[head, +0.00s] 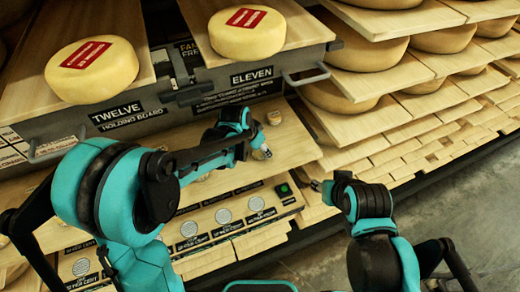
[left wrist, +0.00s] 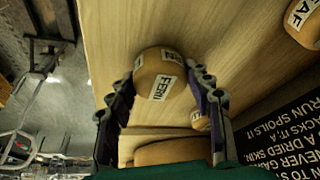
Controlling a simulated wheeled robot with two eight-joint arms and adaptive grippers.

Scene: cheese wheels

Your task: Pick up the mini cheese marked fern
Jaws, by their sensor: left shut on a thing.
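The mini cheese marked FERN (left wrist: 160,85) is a small tan cheese with white labels in the left wrist view. It sits between the two fingers of my left gripper (left wrist: 164,72), which is shut on it. In the head view my left gripper (head: 255,140) is over the light wooden board on the right side of the rack, mostly hidden by its own arm. A labelled mini cheese (head: 263,153) shows beside it there. I cannot tell if the held cheese is clear of the board. My right gripper (head: 318,186) is apart from the cheeses; its fingers are too small to read.
Another mini cheese (head: 274,117) stands close behind. In the left wrist view, a cheese with a label ending in AF (left wrist: 305,22) is at upper right. Stacked shelves stand at right.

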